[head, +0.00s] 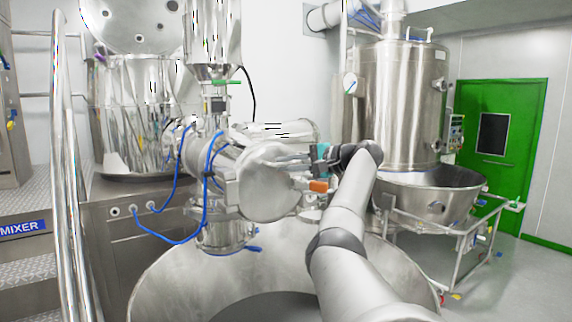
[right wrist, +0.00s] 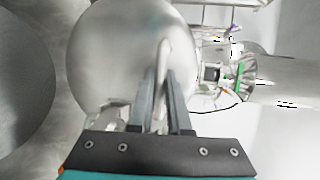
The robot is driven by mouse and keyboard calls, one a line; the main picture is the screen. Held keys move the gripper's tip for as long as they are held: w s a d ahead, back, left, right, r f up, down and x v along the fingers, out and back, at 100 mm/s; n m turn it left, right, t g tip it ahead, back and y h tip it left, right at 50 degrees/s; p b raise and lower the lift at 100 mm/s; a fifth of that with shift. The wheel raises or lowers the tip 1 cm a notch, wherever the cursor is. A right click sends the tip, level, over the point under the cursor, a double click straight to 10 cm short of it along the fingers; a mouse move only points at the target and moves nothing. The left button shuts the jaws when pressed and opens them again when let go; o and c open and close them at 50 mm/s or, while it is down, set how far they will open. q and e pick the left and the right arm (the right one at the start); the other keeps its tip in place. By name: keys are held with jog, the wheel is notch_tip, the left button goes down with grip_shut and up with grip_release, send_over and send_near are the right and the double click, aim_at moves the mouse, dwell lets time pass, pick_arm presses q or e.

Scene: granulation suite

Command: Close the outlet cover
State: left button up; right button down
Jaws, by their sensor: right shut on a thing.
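The outlet cover (head: 268,185) is a round, dull metal disc at the end of the horizontal outlet pipe of the mixer. In the right wrist view the cover (right wrist: 115,60) fills the upper middle, with a thin upright handle (right wrist: 163,50) on its face. My right gripper (head: 293,160) reaches in from the right at the cover's upper right. In the right wrist view its two fingers (right wrist: 161,80) are shut on the handle. I cannot tell whether the cover lies flush on the outlet rim. My left gripper is not in view.
A large open steel bowl (head: 170,283) stands below the outlet. Blue hoses (head: 177,241) hang left of the cover. A small orange piece (head: 318,185) is just right of the cover. A tall steel vessel (head: 400,105) stands at the right, before a green door (head: 515,120).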

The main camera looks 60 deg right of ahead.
jog(key=c, duration=0.9)
grip_release()
jog(key=shift+w, duration=0.15)
jog(key=shift+o, duration=0.2)
jog(key=s+r+b, duration=0.3)
jog(key=s+b, duration=0.2)
jog(key=s, duration=1)
jog(key=shift+a, duration=0.2)
